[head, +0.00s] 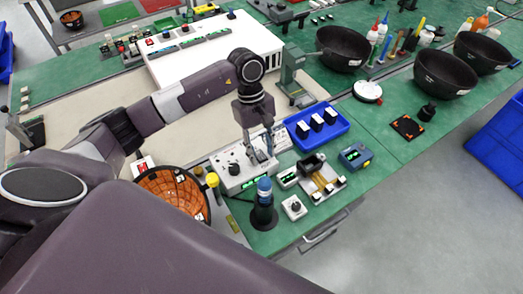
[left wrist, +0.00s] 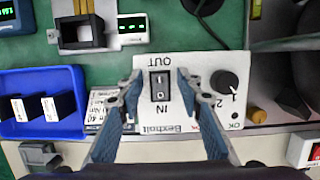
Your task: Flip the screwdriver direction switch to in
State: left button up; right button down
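The direction switch (left wrist: 160,87) is a small black rocker on a white control box (left wrist: 190,118) marked Bexholt. OUT is printed above it and IN below it in the left wrist view. Which side is pressed I cannot tell. The box also shows in the head view (head: 230,181), at the near edge of the green bench. My left gripper (left wrist: 159,76) points down over the box, open and empty, one finger on each side of the switch. Whether the fingertips touch the box is unclear. In the head view my left gripper (head: 263,150) partly hides the box. My right gripper is not in view.
A black dial (left wrist: 225,82) sits right of the switch. A blue tray (head: 338,130) with black blocks stands behind the box. A black holder with a blue-topped tool (head: 264,190) is in front, an orange-lined bowl (head: 172,192) to the left.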

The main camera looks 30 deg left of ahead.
pick_arm(q)
jog(key=shift+r, duration=0.15)
jog(key=v, duration=1.1)
jog(key=shift+r, duration=0.35)
jog(key=shift+a, duration=0.1)
